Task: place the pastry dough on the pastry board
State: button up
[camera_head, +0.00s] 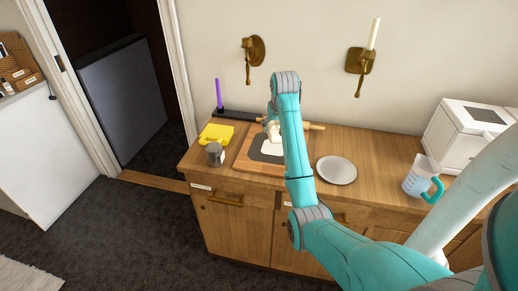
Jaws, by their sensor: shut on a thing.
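The pastry board (244,163) is a wooden board with a dark grey sheet on it, on the wooden counter. My gripper (273,136) is over the back part of the board, small and partly hidden behind my teal arm. It is shut on a pale, whitish piece, the pastry dough (271,149), which shows just below it over the grey sheet. I cannot tell whether the dough touches the sheet.
A rolling pin (317,127) lies behind the board. A yellow item (216,134) and a grey metal container (214,153) stand left of the board. A white plate (336,170), a measuring jug (420,177) and a white appliance (466,136) are to the right.

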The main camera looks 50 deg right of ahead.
send_over(272, 151)
jog(key=s+a, duration=0.1)
notch_tip(272, 151, down, 5)
jog(key=shift+f, duration=2.4)
jog(key=shift+f, duration=0.1)
jog(key=o, duration=1.5)
jog(key=shift+c, duration=0.2)
jog(key=v, duration=1.2)
